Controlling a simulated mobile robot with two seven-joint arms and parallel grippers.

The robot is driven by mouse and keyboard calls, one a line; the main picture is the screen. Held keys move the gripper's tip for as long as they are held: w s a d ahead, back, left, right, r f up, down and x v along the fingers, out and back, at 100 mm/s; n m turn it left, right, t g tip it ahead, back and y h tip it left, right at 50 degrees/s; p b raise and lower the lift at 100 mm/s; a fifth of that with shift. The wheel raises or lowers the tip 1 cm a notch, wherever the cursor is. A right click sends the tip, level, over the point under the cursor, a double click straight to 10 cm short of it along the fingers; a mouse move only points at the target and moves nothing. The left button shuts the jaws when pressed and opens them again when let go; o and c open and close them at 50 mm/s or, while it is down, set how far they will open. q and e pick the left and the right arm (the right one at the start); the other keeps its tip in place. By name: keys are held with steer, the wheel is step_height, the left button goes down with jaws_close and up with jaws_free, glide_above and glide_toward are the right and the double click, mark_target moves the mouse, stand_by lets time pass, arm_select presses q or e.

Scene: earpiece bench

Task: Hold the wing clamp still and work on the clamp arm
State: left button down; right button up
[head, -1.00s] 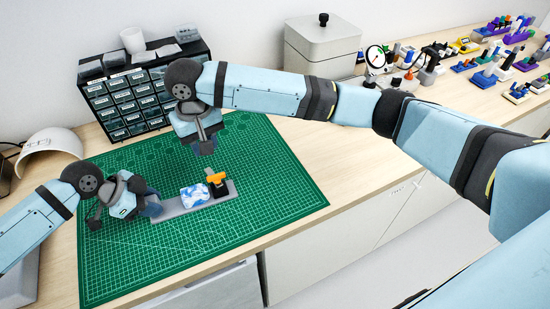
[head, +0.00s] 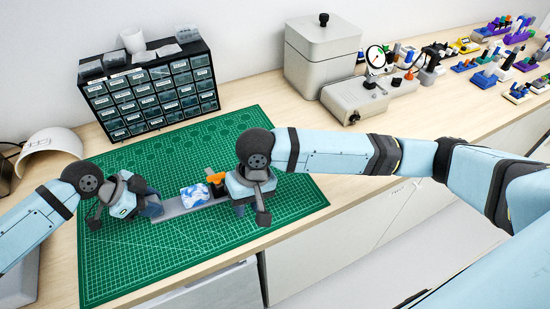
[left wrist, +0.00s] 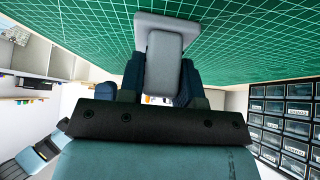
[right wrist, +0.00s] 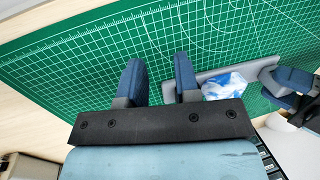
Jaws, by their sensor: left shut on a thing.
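The wing clamp has a long grey base (head: 172,207) on the green mat, with a blue-and-white block (head: 194,195) on it. Its orange-topped clamp arm (head: 216,178) stands at the base's right end. My left gripper (head: 148,207) is shut on the base's grey left end, also seen between the fingers in the left wrist view (left wrist: 163,60). My right gripper (head: 242,203) is just right of the clamp arm. In the right wrist view its fingers (right wrist: 158,82) are apart with mat showing between them. There the base (right wrist: 208,75) lies beside one finger, and the orange part is hidden.
A black drawer cabinet (head: 150,97) stands at the back of the mat (head: 125,265). A grey lidded box (head: 322,55) and a dial gauge fixture (head: 375,57) stand at the back right. Several coloured fixtures line the far bench. The mat's front is clear.

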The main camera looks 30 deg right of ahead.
steer(key=shift+m+y, duration=0.4)
steer(key=shift+y, duration=0.2)
steer(key=s+f, duration=0.1)
steer(key=s, duration=0.1)
steer(key=s+d, duration=0.1)
steer(key=s, duration=0.2)
steer(key=s+f, duration=0.1)
steer(key=s, duration=0.2)
steer(key=shift+s+d+f, duration=0.1)
steer(key=shift+d+f, duration=0.2)
steer(key=shift+d, duration=0.05)
steer(key=s+d+f+m+t+h, duration=0.1)
steer(key=s+d+f+m, duration=0.3)
steer(key=s+m, duration=0.1)
steer(key=shift+s+t, duration=0.3)
steer(key=shift+t, duration=0.1)
